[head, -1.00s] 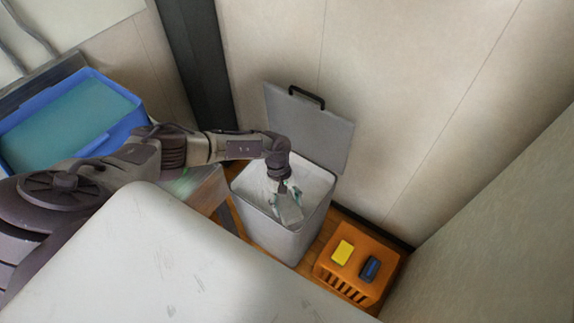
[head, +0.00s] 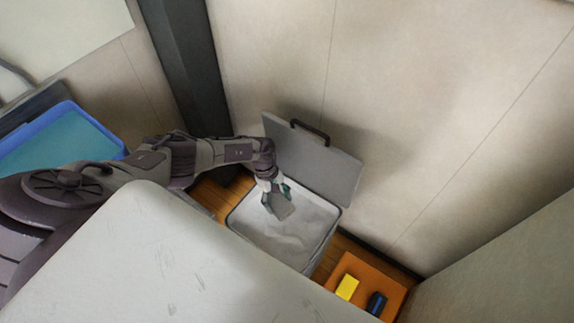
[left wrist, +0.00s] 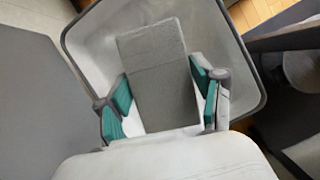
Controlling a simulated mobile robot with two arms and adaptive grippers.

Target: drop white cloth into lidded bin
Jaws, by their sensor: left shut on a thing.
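The white cloth (head: 279,207) looks like a flat, pale grey folded rectangle. My left gripper (head: 274,191) is shut on it, with teal finger pads at both sides. In the left wrist view the cloth (left wrist: 158,65) sits between the two fingers (left wrist: 163,93), with the bin opening behind it. The bin (head: 268,244) is pale grey with a whitish inside. Its lid (head: 322,172) stands open against the wall, with a dark handle. The cloth is over the rear part of the opening; its exact height is hard to tell. My right gripper is in neither view.
An orange crate (head: 349,268) right of the bin carries a yellow block (head: 347,287) and a dark blue one (head: 376,304). A blue tray (head: 62,140) is at left. A white surface (head: 150,265) fills the front. Walls close in behind and right.

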